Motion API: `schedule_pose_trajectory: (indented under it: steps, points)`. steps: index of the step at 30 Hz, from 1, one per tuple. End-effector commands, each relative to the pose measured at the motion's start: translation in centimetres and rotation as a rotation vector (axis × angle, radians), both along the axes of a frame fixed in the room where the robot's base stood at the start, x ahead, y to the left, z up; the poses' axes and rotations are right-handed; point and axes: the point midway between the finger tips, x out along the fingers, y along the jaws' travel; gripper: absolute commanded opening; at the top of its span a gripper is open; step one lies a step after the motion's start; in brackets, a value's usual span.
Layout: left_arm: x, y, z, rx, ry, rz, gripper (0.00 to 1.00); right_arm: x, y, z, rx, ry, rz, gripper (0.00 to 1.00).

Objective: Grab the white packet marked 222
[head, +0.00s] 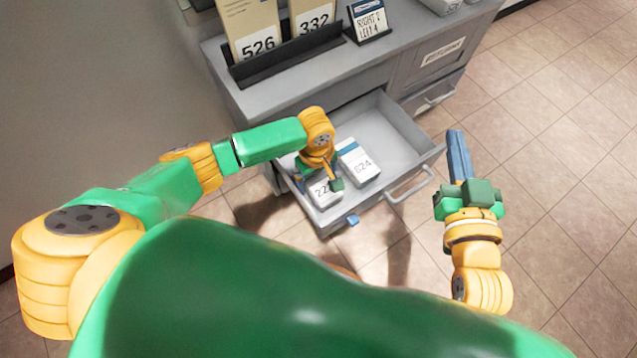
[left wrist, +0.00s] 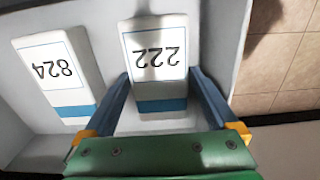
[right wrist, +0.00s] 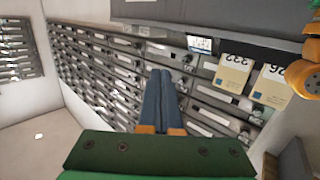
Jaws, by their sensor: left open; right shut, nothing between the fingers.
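The white packet marked 222 (left wrist: 157,50) lies in the open drawer, with a blue band at one end. In the head view the packet (head: 323,193) is partly hidden by my left gripper (head: 333,180). In the left wrist view my left gripper (left wrist: 160,84) is open, its blue fingers on either side of the packet's blue-banded end. I cannot tell whether either finger touches it. My right gripper (head: 455,138) is shut and empty, out to the right of the drawer; its fingers are together in the right wrist view (right wrist: 160,80).
A white packet marked 824 (head: 358,163) lies beside it in the grey drawer (head: 400,135). The cabinet top (head: 222,70) holds packets marked 526 (head: 252,30) and 332 (head: 313,15) and a small sign (head: 369,20). Tiled floor (head: 560,130) is clear at the right.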

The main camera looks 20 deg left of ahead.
Motion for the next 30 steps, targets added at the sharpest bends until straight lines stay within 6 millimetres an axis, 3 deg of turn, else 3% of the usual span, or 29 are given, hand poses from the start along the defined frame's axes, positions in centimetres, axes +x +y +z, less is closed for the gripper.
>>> schedule_pose_trajectory:
  steps: [9, 18, 26, 30]
  points:
    - [0.0, 0.0, -0.1, 0.001, 0.001, 0.0, 0.93, 0.1, 0.1, 0.6, 0.007, -0.032, 0.003, 0.0]
    - [0.0, 0.0, -0.1, 0.0, 0.0, 0.0, 0.14, 0.1, 0.1, 0.6, 0.006, -0.03, 0.003, 0.0]
    - [0.0, 0.0, 0.0, 0.0, 0.0, 0.0, 0.14, 0.0, 0.1, 0.5, 0.005, -0.022, 0.003, 0.0]
    - [0.0, 0.0, 0.5, 0.0, 0.0, 0.0, 0.14, -0.2, -0.3, -1.3, -0.015, 0.074, -0.006, 0.0]
